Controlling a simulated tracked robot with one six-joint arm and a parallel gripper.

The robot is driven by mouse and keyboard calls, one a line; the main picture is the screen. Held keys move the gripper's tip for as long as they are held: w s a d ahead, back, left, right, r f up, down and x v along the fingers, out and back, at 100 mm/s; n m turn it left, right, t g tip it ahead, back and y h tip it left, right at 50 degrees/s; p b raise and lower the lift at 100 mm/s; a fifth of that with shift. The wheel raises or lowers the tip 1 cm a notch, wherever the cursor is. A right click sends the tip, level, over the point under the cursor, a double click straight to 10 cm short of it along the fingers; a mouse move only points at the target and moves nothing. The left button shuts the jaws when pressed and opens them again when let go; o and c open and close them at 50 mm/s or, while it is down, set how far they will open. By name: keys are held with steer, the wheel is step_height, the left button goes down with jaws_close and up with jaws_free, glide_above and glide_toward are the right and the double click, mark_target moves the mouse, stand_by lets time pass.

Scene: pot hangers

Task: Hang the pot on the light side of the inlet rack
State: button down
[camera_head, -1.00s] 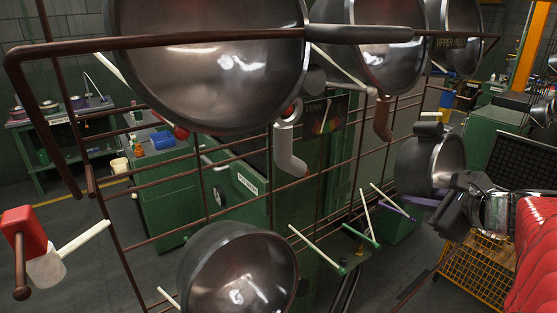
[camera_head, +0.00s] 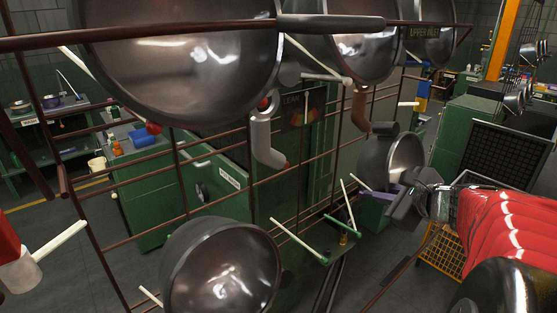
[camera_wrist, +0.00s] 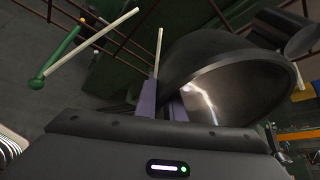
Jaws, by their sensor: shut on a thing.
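A dark steel pot (camera_head: 405,155) hangs from my gripper (camera_head: 392,192), right of the brown wire rack (camera_head: 185,215). In the wrist view the purple fingers (camera_wrist: 163,105) are shut at the near edge of the pot (camera_wrist: 235,88); the exact grip point is partly hidden. The pot is tilted, with its shiny inside showing, and appears apart from the rack. Pale pegs with green ends (camera_head: 298,240) stick out of the rack left of the pot; one also shows in the wrist view (camera_wrist: 88,45). I cannot tell which side is the light one.
Several large pots hang along the rack, one low (camera_head: 222,268) and one high (camera_head: 180,60). A gauge panel (camera_head: 304,110) stands behind the rack. A yellow crate (camera_head: 441,252) is below my red arm. A dark rounded thing (camera_head: 500,290) fills the lower right corner.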

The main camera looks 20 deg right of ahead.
stand_by(0.6)
steer(key=c, duration=1.8)
jaws_free()
steer(key=shift+f, duration=0.1)
steer(key=shift+o, duration=0.2)
steer(key=shift+f, duration=0.1)
